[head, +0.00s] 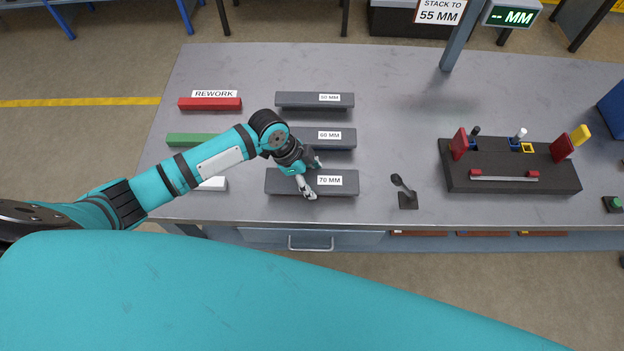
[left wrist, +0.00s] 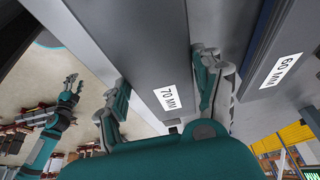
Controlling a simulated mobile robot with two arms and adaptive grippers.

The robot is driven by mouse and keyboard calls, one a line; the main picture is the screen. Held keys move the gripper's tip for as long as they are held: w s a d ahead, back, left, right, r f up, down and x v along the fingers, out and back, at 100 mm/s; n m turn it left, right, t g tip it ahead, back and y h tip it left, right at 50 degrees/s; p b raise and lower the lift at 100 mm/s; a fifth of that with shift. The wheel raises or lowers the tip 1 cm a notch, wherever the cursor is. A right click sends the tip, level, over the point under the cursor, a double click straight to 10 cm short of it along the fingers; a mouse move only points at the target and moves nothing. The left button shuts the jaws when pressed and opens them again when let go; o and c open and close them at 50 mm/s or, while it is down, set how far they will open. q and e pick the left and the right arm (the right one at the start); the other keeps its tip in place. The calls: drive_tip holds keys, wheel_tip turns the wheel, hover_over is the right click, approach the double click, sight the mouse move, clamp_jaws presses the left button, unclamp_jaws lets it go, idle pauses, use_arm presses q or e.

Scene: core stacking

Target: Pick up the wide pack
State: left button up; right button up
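The wide pack, a long dark grey bar labelled 70 MM (head: 342,188), lies flat on the grey bench. It is the nearest of three labelled bars. My left gripper (head: 312,180) is over its middle, one finger on the near side and one on the far side. In the left wrist view the pack (left wrist: 150,50) runs between the two spread fingers (left wrist: 162,92). I cannot tell whether the fingers touch it. My right gripper (left wrist: 75,82) shows small in the left wrist view, away from the bench, fingers apart.
The 60 MM bar (head: 340,139) and the 50 MM bar (head: 300,100) lie behind. Red (head: 210,104), green (head: 190,140) and white (head: 213,184) bars lie left. A small black stand (head: 407,200) and a black fixture (head: 510,181) are right. Bench between bars and fixture is mostly clear.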

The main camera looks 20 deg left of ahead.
sight(317, 179)
use_arm(q)
drive_tip(key=c, duration=1.1)
drive_tip(key=shift+w+r, duration=0.1)
drive_tip(key=shift+c, duration=0.4)
drive_tip(key=shift+r, duration=0.1)
drive_tip(key=shift+r+b, duration=0.55)
drive_tip(key=shift+r, duration=0.75)
drive_tip(key=shift+a+r, duration=0.15)
drive_tip(key=shift+r, duration=0.2)
drive_tip(key=w+a+r+b, duration=0.1)
drive_tip(key=a+b, duration=0.4)
drive_tip(key=a, duration=1)
drive_tip(key=d+r+n+t+y, duration=0.1)
drive_tip(key=d+r+n+y, duration=0.1)
drive_tip(key=d+r+n, duration=0.3)
drive_tip(key=s+d+r+n+t+y, duration=0.1)
drive_tip(key=d+r+n, duration=0.3)
drive_tip(key=r+n, duration=0.5)
drive_tip(key=shift+d+r+n+t+y, duration=0.4)
drive_tip(key=shift+r+t+y, duration=0.25)
drive_tip(key=shift+r, duration=0.3)
